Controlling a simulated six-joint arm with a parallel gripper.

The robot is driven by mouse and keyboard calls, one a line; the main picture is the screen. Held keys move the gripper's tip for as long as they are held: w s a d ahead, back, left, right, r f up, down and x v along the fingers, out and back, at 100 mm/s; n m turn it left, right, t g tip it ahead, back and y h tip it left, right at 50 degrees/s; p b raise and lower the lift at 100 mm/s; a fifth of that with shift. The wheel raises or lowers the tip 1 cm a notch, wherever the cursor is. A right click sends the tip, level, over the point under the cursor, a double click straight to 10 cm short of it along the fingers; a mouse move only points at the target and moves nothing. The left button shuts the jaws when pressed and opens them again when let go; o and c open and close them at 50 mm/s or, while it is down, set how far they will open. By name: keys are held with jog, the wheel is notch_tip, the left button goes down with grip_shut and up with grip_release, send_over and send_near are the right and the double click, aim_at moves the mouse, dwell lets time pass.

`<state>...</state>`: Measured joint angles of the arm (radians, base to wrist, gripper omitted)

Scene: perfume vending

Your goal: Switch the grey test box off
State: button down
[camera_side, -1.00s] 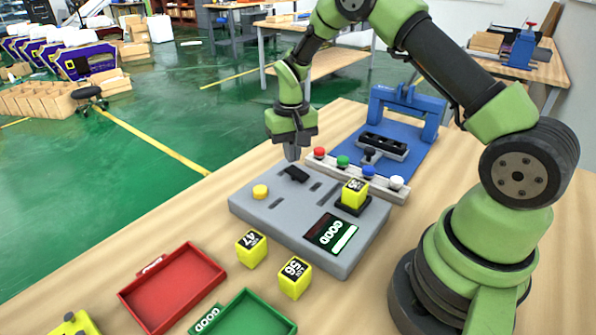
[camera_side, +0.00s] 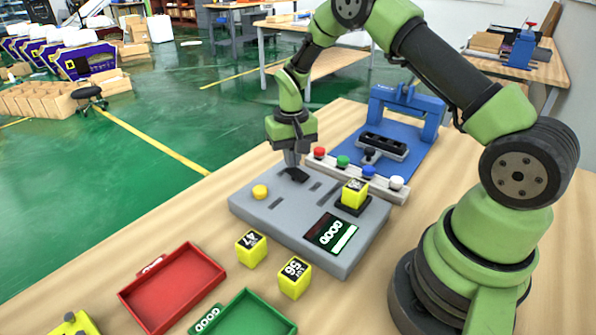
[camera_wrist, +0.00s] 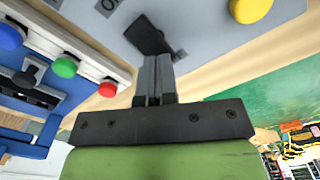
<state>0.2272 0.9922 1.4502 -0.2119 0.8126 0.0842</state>
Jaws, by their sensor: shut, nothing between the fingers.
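The grey test box (camera_side: 262,218) lies on the wooden table, with a yellow round button (camera_side: 260,191), a lit display (camera_side: 331,233) and a black switch (camera_side: 296,175) near its far edge. The display seems to read GOOD. My gripper (camera_side: 291,164) is shut and empty, pointing down at the black switch. In the wrist view the closed fingertips (camera_wrist: 154,60) are right beside or against the switch (camera_wrist: 147,36); I cannot tell whether they touch. A yellow cube (camera_side: 355,193) sits in the black socket on the box.
A bar with red, green, blue and white buttons (camera_side: 357,174) runs just behind the box, near a blue fixture (camera_side: 408,104). Two yellow cubes (camera_side: 251,249), a red tray (camera_side: 172,287) and a green tray (camera_side: 245,316) lie in front.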

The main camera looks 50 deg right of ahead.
jog(key=shift+f, duration=0.6)
jog(key=shift+r, duration=3.55)
jog(key=shift+a+r, duration=0.1)
jog(key=shift+r, duration=0.2)
jog(key=s+a+r+t, duration=0.2)
jog(key=s+a+r, duration=0.15)
jog(key=r, duration=0.45)
jog(key=s+a+r+t, duration=0.2)
jog(key=s+a+r, duration=0.1)
jog(key=s+r, duration=0.3)
jog(key=s+a+r+n+t+y, duration=0.1)
jog(key=s+a+r, duration=0.1)
jog(key=s, duration=0.4)
jog(key=s+a+r+n+t+y, duration=0.1)
jog(key=s+a+r+t, duration=0.1)
jog(key=s, duration=0.5)
jog(key=shift+a, duration=0.3)
